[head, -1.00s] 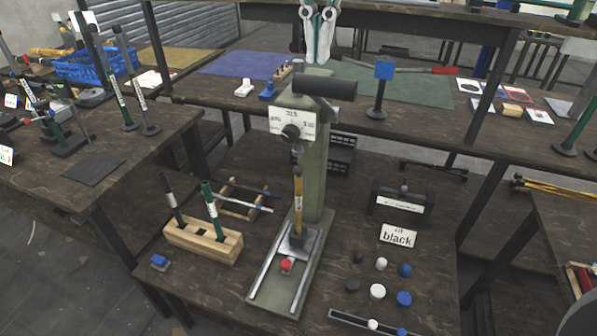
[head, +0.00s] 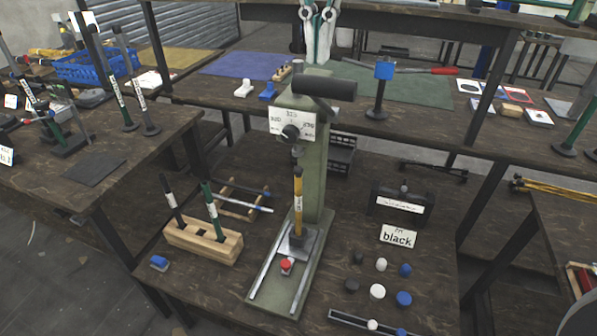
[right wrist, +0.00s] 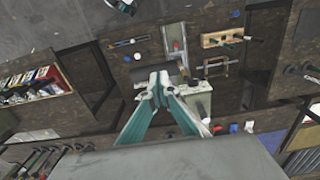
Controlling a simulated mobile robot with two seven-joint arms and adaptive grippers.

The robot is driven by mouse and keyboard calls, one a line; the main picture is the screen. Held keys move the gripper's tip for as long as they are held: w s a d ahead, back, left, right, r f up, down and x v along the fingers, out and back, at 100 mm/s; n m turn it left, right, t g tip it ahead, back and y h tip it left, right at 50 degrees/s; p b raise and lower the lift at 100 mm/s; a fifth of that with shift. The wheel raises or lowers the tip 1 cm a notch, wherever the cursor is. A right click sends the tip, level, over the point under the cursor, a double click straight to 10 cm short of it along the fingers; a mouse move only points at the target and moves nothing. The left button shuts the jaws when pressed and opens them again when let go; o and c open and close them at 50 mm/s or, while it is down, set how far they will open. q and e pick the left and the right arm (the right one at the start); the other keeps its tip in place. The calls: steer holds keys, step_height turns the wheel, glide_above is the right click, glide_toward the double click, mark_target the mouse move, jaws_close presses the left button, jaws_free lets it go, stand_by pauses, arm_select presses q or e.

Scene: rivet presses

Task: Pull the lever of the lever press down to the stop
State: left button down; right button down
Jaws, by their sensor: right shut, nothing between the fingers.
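The press has a green column (head: 312,165) with a thick black cylindrical bar (head: 325,87) across its top, pointing right. I cannot tell whether this bar is the lever's grip. A white scale plate (head: 292,124) with a dark knob is on its front, and a yellow spindle (head: 298,195) stands below over the base. My right gripper (head: 317,58) is shut and empty, with teal fingers pointing down at the press top. In the right wrist view its fingertips (right wrist: 160,80) appear close to the black bar (right wrist: 172,68); contact cannot be told. My left gripper is not in view.
Black, white and blue caps and a "black" sign (head: 397,236) lie right. A blue-topped stand (head: 380,90) and a red-handled bar (head: 440,71) are on the shelf behind.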

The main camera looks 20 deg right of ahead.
mark_target(313, 92)
steer(key=shift+f, duration=0.15)
steer(key=shift+f, duration=1.2)
steer(key=shift+s+a+f+p, duration=0.25)
steer(key=shift+s+f, duration=0.1)
steer(key=shift+f, duration=0.35)
steer(key=shift+s+a+f+p, duration=0.2)
steer(key=shift+s+f, duration=0.1)
steer(key=shift+f, duration=0.35)
steer(key=shift+s+a+f, duration=0.1)
steer(key=shift+s+f, duration=0.1)
steer(key=shift+f, duration=0.2)
steer(key=shift+s+a+f, duration=0.15)
steer(key=shift+f, duration=0.4)
steer(key=shift+s+a+f, duration=0.15)
steer(key=shift+f, duration=0.5)
steer(key=shift+s+a+f, duration=0.15)
steer(key=shift+s+f, duration=0.05)
steer(key=shift+f, duration=0.5)
steer(key=shift+s+a+f, duration=0.1)
steer(key=shift+s+f, duration=0.1)
steer(key=shift+f, duration=0.45)
